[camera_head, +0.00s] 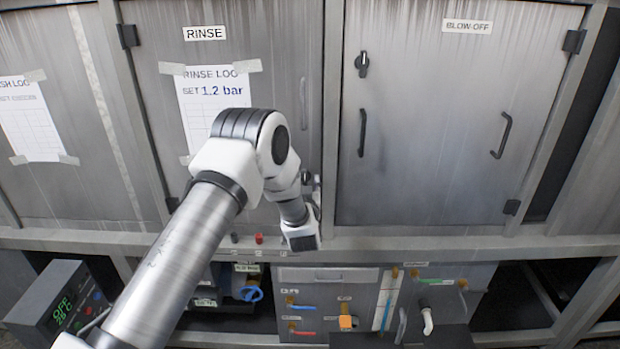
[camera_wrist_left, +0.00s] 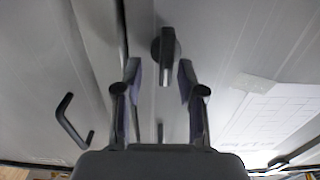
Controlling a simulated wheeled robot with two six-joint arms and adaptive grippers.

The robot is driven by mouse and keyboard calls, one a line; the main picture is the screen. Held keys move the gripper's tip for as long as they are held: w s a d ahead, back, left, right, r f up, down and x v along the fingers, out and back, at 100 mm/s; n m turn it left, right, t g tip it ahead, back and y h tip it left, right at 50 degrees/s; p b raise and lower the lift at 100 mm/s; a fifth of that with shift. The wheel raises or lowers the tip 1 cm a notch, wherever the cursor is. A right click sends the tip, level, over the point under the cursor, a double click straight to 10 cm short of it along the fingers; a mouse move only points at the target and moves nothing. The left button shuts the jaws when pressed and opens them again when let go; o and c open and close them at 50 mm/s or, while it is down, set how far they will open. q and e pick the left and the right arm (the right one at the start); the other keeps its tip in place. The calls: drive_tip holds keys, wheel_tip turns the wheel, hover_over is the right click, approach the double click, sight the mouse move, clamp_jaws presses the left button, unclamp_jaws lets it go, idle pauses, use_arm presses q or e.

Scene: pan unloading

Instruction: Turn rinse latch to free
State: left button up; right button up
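The rinse latch (camera_wrist_left: 163,45) is a dark round base with a bar-shaped knob on the grey rinse door (camera_head: 285,60), near its right edge. The bar looks upright in the left wrist view. In the head view my wrist and fingers mostly hide the latch. My left gripper (camera_head: 312,186) is in front of that door, low at its right side. In the left wrist view its two fingers (camera_wrist_left: 160,85) are open and apart, with the latch beyond and between the tips. I see no contact. My right gripper is not in view.
The blow-off door (camera_head: 450,100) on the right has its own latch (camera_head: 362,63) and a handle (camera_head: 362,133). A rinse handle (camera_head: 303,103) is above my gripper. A frame ledge (camera_head: 430,243) runs below the doors. A controller box (camera_head: 62,300) stands lower left.

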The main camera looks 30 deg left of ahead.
use_arm(q)
drive_tip(key=shift+w+a, duration=0.35)
drive_tip(key=shift+w+a+f, duration=0.1)
drive_tip(key=shift+a+f, duration=0.15)
drive_tip(key=shift+a, duration=0.2)
drive_tip(key=shift+d+r, duration=0.1)
drive_tip(key=shift+d, duration=0.05)
clamp_jaws()
